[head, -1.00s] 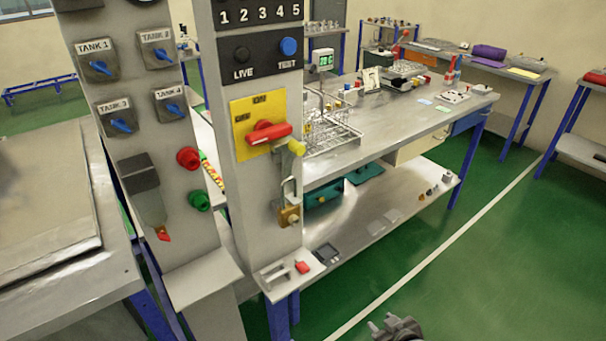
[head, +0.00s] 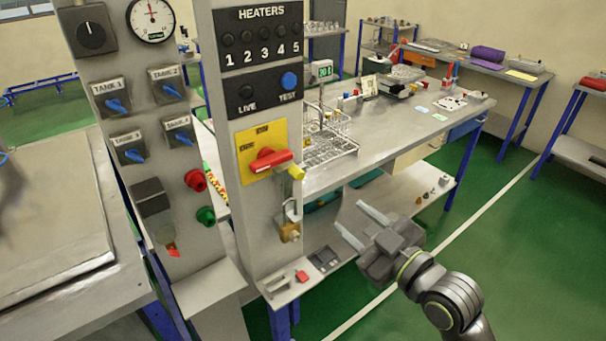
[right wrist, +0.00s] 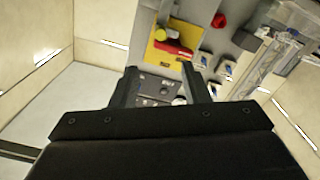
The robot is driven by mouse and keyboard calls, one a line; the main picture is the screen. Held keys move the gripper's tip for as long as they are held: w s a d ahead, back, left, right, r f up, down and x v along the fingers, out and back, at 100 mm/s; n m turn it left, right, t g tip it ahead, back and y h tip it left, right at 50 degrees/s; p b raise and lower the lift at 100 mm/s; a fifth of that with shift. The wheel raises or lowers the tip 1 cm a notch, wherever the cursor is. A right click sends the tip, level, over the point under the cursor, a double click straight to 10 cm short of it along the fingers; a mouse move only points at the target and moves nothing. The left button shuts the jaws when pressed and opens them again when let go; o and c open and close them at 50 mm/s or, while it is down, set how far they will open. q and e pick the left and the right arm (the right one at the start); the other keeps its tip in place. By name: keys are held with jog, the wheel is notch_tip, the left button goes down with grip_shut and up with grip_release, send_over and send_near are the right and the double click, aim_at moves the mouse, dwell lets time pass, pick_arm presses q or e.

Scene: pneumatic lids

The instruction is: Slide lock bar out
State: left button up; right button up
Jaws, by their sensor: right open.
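A red rotary handle (head: 270,161) sits on a yellow plate (head: 246,152) on the front of a grey control column. A yellow-ended piece (head: 297,173), which looks like the lock bar's end, sticks out just right of the handle. A metal hasp with a brass padlock (head: 289,231) hangs below it. My right gripper (head: 352,218) is open and empty, right of the padlock and clear of the column, fingers pointing up-left. My left gripper is not seen.
A small shelf (head: 283,284) with a red item juts from the column below the padlock. A panel with blue tank knobs (head: 115,106) is to the left. Green floor is open at right.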

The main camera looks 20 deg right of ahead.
aim_at(302, 177)
jog(key=p+x, duration=0.4)
jog(key=x, duration=1.2)
jog(key=shift+w+f, duration=0.1)
grip_shut()
